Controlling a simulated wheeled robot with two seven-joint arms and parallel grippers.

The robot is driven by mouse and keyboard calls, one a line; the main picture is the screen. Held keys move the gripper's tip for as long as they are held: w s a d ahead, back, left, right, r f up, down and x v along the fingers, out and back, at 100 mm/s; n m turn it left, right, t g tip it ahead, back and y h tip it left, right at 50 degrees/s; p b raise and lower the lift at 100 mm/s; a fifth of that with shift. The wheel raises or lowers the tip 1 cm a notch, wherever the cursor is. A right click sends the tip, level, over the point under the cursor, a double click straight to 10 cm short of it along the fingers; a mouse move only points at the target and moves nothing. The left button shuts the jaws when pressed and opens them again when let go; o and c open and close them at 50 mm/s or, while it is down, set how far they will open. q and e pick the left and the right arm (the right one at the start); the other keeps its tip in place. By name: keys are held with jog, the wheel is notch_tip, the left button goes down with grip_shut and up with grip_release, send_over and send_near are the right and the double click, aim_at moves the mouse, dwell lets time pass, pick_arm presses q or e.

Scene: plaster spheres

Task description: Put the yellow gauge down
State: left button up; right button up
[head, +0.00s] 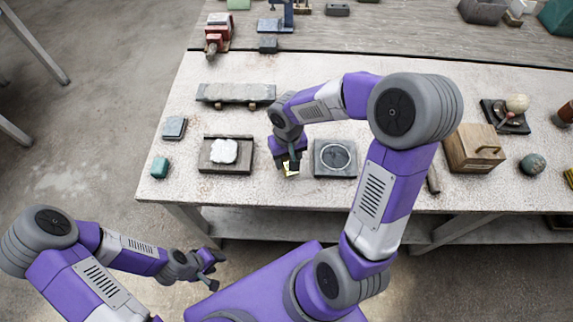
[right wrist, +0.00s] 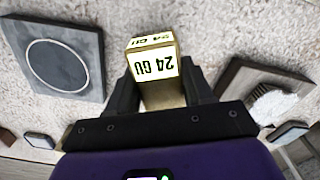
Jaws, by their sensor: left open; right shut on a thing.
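The yellow gauge (head: 291,169) is a small brass-yellow block with pale faces. In the right wrist view the gauge (right wrist: 153,68) shows the marking "24 GU", upside down. My right gripper (head: 286,162) is shut on it; the fingers (right wrist: 163,90) stand on both sides of the block. It is over the table's front part, between the ring-marked slab and the tray with the white lump. I cannot tell whether the gauge touches the table. My left gripper (head: 212,267) is open and empty, in front of the table and below its edge.
A dark slab with a ring (head: 335,145) lies just right of the gauge. A tray (head: 212,168) with a white lump (head: 224,151) lies to its left. A long grey slab (head: 235,93) lies behind. A wooden box (head: 474,149) stands further right. Pale tabletop is bare around the gauge.

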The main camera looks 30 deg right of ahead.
aim_at(287, 166)
notch_tip(287, 166, down, 3)
jog(key=shift+f+b, duration=0.1)
jog(key=shift+b, duration=0.4)
jog(key=shift+f, duration=0.4)
jog(key=shift+w, duration=0.1)
jog(key=shift+f, duration=0.1)
jog(key=o, duration=0.9)
jog(key=shift+o, duration=0.2)
